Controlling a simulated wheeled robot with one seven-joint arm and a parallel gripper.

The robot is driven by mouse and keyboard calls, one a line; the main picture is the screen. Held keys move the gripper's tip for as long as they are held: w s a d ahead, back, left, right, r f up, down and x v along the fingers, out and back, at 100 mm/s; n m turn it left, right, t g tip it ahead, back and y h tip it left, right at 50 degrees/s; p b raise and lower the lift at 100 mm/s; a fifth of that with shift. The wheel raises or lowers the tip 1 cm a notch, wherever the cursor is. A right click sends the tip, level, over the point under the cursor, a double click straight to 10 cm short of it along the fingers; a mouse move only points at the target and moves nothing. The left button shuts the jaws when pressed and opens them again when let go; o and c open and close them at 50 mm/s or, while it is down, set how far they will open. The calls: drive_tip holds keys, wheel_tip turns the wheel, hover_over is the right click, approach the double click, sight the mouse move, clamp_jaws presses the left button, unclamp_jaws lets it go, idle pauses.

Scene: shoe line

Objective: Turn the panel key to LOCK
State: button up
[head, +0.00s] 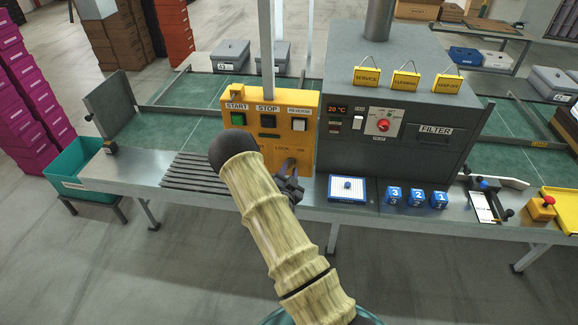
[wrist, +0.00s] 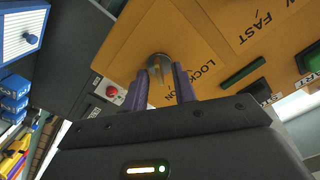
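The orange control panel (head: 305,135) has START, STOP and REVERSE buttons and LOCK and ON markings lower down. In the wrist view the panel (wrist: 215,45) fills the upper part. A round silver key switch with its key (wrist: 160,66) is set in it, beside the LOCK and ON lettering. My gripper (wrist: 161,72) has its two purple fingers apart, one on each side of the key, with a gap between them. I cannot tell whether either finger touches the key. In the head view my gripper (head: 288,168) is at the panel's lower edge, and the key is hidden.
A grey oven (head: 350,165) with a red knob (head: 383,125) stands right of the panel. A slatted grey rack (head: 190,172) is left of my arm.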

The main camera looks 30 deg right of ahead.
drive_tip(key=shift+w+d, duration=0.3)
drive_tip(key=shift+w, duration=0.15)
drive_tip(key=shift+c, duration=0.2)
clamp_jaws()
